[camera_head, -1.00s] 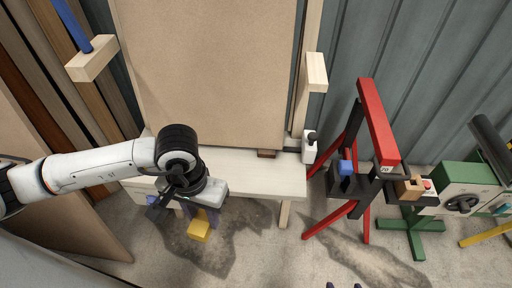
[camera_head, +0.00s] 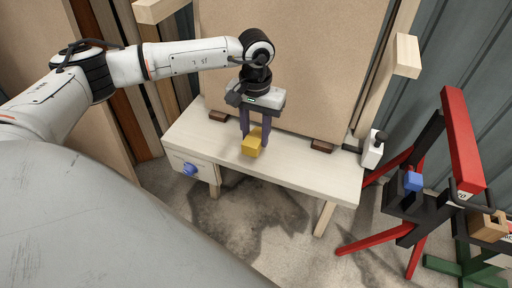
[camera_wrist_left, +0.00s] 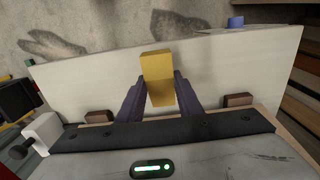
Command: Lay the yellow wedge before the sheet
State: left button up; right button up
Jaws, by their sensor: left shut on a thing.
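The yellow wedge (camera_head: 251,146) is held between the purple fingers of my left gripper (camera_head: 254,134), over the pale bench top in front of the sheet. The wedge also shows between the fingers in the wrist view (camera_wrist_left: 157,75). I cannot tell whether it touches the bench. The sheet (camera_head: 320,65) is a large tan board standing upright at the back of the bench (camera_head: 310,180). My left gripper hides part of its lower edge. My right gripper is not in view.
Two brown wedges sit at the sheet's foot, one left (camera_head: 219,116) and one right (camera_head: 322,146). A white block with a black knob (camera_head: 372,150) stands at the bench's right end. A red stand (camera_head: 460,140) is farther right. The bench front is clear.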

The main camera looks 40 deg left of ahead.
pick_arm(q)
jog(key=shift+f+b, duration=0.3)
jog(key=shift+f, duration=2.3)
jog(key=o, duration=1)
jog(key=shift+f, duration=0.1)
jog(key=shift+o, duration=0.2)
